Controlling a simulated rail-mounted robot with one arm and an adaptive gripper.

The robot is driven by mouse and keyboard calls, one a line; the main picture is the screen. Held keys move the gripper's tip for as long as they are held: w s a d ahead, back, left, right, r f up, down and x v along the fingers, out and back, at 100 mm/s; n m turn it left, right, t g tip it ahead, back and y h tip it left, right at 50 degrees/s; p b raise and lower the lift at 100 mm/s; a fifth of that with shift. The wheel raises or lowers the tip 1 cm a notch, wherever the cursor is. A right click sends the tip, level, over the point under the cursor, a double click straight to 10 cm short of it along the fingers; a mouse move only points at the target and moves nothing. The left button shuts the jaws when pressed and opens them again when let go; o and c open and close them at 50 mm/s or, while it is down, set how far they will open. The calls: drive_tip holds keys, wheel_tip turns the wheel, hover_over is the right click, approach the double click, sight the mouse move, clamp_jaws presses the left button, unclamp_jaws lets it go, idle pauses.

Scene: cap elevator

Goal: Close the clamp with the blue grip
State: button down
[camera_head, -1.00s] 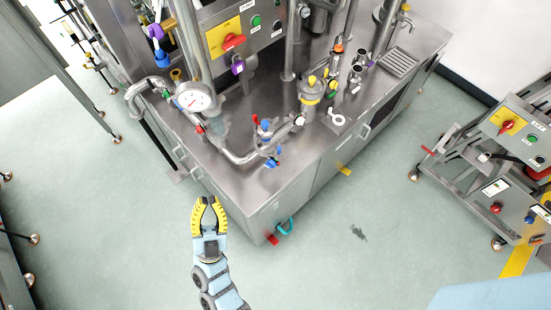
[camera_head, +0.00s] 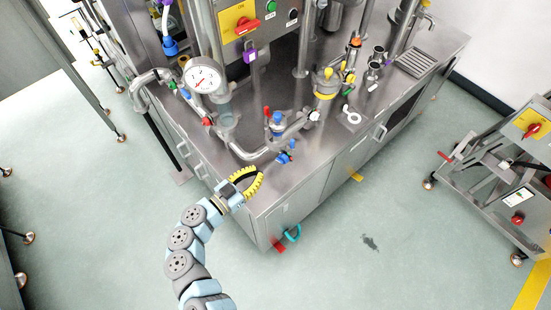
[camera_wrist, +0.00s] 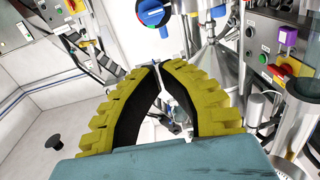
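My gripper (camera_head: 261,174) has yellow ribbed fingers with black inner faces. In the head view it is beside the near left corner of the steel skid. A small clamp with a blue grip (camera_head: 286,157) sits on the pipework above and right of it, apart from the fingers. In the wrist view my fingers (camera_wrist: 161,67) arch toward each other, their tips very close. Whether they touch is unclear, and nothing is visibly held. A blue rounded part (camera_wrist: 153,13) shows beyond the fingertips; I cannot tell if it belongs to the clamp.
A valve with a blue cap and red lever (camera_head: 276,122) stands just behind the clamp. A steel pipe (camera_head: 243,153) runs left to a pressure gauge (camera_head: 203,80). The skid's steel top (camera_head: 300,172) is bare near its front edge. A second cart (camera_head: 490,190) stands at right.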

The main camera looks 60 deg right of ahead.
sight(293, 143)
drive_tip(key=p+x, duration=0.1)
drive_tip(key=x, duration=1.2)
drive_tip(key=shift+s+d, duration=0.2)
drive_tip(key=shift+d, duration=0.05)
drive_tip(key=shift+s+d+n+t+p, duration=0.1)
drive_tip(key=shift+d+n+t+p, duration=0.2)
drive_tip(key=shift+t+p, duration=0.15)
